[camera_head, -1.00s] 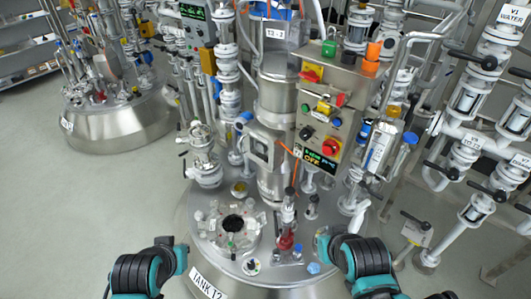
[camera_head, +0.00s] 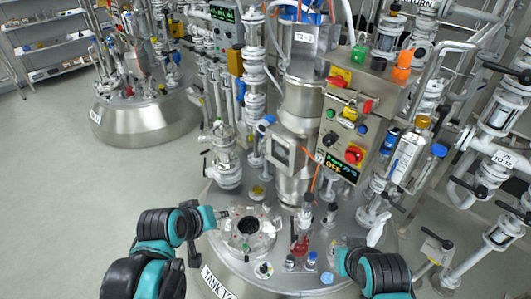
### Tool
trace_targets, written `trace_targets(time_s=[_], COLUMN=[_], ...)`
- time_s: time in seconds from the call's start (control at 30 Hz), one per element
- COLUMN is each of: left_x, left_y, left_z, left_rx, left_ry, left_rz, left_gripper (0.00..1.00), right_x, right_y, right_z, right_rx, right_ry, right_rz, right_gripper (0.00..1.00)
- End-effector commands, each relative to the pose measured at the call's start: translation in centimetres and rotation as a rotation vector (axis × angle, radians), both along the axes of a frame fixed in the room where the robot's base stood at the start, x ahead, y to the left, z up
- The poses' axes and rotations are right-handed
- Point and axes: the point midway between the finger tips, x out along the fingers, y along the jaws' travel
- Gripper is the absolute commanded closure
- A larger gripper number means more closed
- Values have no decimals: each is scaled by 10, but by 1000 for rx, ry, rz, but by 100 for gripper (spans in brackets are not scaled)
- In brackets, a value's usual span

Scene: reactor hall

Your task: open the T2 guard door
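Tank T2 (camera_head: 218,284) stands in front of me, with a metal column (camera_head: 303,95) rising from its lid. A small square framed window, which looks like the guard door (camera_head: 283,150), is on the column's lower part. It appears to lie against the column; I cannot tell if it is latched. My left gripper (camera_head: 222,214) is over the lid's left edge, below and left of the door and apart from it. My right gripper (camera_head: 337,257) is low at the lid's right side, apart from the door. The fingers of both are too small or hidden to read.
A control box (camera_head: 347,130) with coloured buttons and a red knob hangs right of the column. White valves and pipes (camera_head: 226,165) crowd the left side. An open round port (camera_head: 248,226) and small fittings sit on the lid. The floor at left (camera_head: 60,190) is clear.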

Motion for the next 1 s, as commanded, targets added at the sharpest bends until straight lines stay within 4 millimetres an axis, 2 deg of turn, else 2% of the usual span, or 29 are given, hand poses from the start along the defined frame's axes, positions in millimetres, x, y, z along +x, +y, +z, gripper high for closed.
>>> trace_targets(time_s=[0.03, 0.27, 0.4, 0.47, 0.6, 0.67, 0.8, 0.9, 1.0], left_x=[27, 140, 209, 237, 299, 323, 372, 397, 413], left_y=[-9, -49, -64, -69, -76, -77, -75, -71, -66], left_z=[1, 6, -5, -12, -39, -54, -96, -128, -155], left_rx=[-97, -577, -871, -998, -1292, -1418, -1708, -1894, -2042], left_ry=[-1, 32, 82, 111, 195, 238, 359, 454, 541], left_rz=[50, 290, 427, 484, 612, 664, 777, 843, 893], left_gripper=[70, 70, 70, 70, 70, 70, 70, 70, 70], right_x=[0, 0, 0, 0, 0, 0, 0, 0, 0], right_y=[0, 0, 0, 0, 0, 0, 0, 0, 0], right_z=[-8, -25, -35, -39, -49, -54, -64, -70, -74], right_rx=[0, 0, 0, 0, 0, 0, 0, 0, 0], right_ry=[0, 0, 0, 0, 0, 0, 0, 0, 0], right_rz=[0, 0, 0, 0, 0, 0, 0, 0, 0], right_gripper=[100, 100, 100, 100, 100, 100, 100, 100, 100])
